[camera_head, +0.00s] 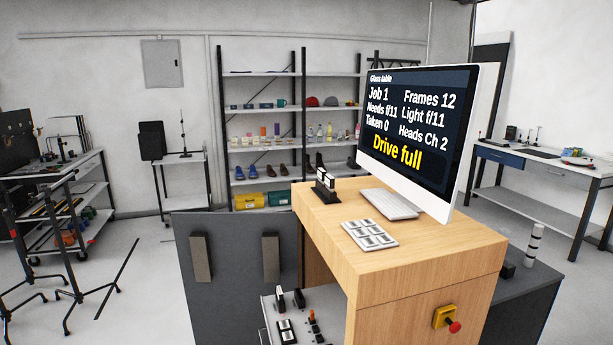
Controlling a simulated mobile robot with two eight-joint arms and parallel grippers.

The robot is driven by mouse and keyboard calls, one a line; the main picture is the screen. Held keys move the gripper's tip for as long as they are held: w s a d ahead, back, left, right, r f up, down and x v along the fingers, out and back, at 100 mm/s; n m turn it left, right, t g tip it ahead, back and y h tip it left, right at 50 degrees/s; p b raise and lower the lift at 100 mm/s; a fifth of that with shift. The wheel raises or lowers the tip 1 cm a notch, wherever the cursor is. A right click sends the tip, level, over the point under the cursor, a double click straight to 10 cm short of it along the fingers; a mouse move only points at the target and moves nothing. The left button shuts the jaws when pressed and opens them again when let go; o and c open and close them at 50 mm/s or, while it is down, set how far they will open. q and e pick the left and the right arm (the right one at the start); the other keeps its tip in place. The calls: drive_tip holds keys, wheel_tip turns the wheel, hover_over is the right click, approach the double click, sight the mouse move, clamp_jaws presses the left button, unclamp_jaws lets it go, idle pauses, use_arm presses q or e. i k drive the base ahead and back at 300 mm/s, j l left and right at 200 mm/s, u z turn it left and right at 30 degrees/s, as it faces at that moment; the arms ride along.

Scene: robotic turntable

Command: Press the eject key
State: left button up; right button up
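A monitor (418,125) stands on a wooden desk (330,222). Its screen reads "Drive full", "Taken 0" and "Frames 12". A small dark upright device with pale tops (325,187) stands at the desk's far left. No label for an eject key is readable, so I cannot tell which key it is. Neither gripper shows in the head view.
A red emergency button on a yellow box (446,318) is on the desk's front. A lower panel (300,322) with switches is at the bottom. Grey panels (236,252) stand left of the desk. Shelves (293,110) line the back wall. Floor at left is partly clear, with stand legs.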

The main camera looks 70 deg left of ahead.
sight(284, 324)
drive_tip(key=j+u, duration=0.1)
drive_tip(key=j, duration=0.45)
drive_tip(key=j+u, duration=0.1)
drive_tip(key=j, duration=0.45)
drive_tip(key=j+u, duration=0.1)
drive_tip(key=j, duration=0.4)
drive_tip(key=i+j+u, duration=0.1)
drive_tip(key=j, duration=0.45)
drive_tip(key=j+u, duration=0.1)
drive_tip(key=j, duration=0.4)
drive_tip(key=i+j, duration=0.15)
drive_tip(key=j, duration=0.4)
drive_tip(key=i+j+u, duration=0.15)
drive_tip(key=j, duration=0.35)
drive_tip(key=j+u, duration=0.1)
drive_tip(key=j, duration=0.45)
drive_tip(key=k+l, duration=0.1)
drive_tip(key=k, duration=0.25)
